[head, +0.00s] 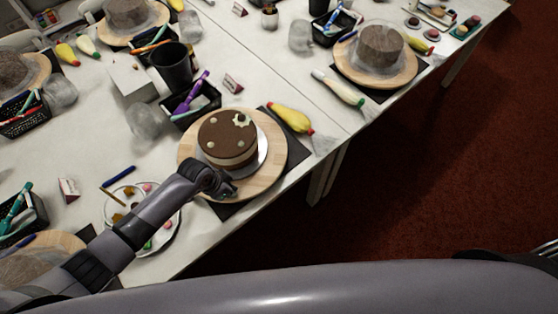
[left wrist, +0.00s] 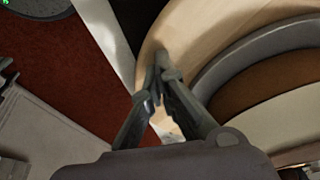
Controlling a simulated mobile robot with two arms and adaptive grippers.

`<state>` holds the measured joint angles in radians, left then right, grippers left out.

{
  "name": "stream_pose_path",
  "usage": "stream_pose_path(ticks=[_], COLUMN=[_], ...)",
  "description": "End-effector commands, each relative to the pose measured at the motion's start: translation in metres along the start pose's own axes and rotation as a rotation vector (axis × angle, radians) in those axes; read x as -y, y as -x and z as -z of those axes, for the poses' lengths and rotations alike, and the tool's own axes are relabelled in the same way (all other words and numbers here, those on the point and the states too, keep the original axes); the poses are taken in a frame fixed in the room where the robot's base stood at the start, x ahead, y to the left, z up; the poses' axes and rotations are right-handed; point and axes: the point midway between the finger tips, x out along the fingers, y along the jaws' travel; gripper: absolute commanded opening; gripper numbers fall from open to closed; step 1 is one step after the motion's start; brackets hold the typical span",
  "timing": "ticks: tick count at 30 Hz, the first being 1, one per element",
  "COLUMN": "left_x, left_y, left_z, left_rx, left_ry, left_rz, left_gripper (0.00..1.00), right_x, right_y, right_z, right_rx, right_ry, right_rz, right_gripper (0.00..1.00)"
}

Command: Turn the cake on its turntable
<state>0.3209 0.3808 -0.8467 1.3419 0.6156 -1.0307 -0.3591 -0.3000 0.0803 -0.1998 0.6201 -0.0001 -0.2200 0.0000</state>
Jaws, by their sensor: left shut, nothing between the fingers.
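The cake (head: 228,138), with a brown top, pale dots and a small green-and-white decoration, stands on a grey plate on the round wooden turntable (head: 272,150). My left gripper (head: 229,190) is at the turntable's near edge, just in front of the cake. In the left wrist view, my left gripper (left wrist: 161,72) is shut and empty, its fingertips over the wood near the rim; I cannot tell whether they touch it. The cake's side (left wrist: 262,88) and the turntable (left wrist: 200,35) also show there. My right gripper is not in view.
A yellow piping bag (head: 290,118) lies right of the turntable. A black basket with tools (head: 196,104) and a black cup (head: 172,64) stand behind it. A palette plate (head: 165,235) lies under my left arm. The table's front edge is close by.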

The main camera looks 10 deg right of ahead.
Motion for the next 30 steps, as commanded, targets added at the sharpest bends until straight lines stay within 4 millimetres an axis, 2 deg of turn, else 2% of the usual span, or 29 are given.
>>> stream_pose_path(ticks=[5,19,30], left_x=[-0.007,-0.009,-0.02], left_y=[-0.003,-0.004,-0.011], left_z=[0.009,0.013,0.034], left_rx=[0.001,0.0,-0.001], left_ry=[0.0,0.0,-0.001], left_rz=[0.0,0.0,-0.001], left_gripper=[0.0,0.0,0.0], right_x=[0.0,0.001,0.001], right_y=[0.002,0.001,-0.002], right_z=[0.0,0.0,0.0], right_rx=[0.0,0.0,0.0], right_ry=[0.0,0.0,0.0], right_rz=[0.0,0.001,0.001], right_gripper=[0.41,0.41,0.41])
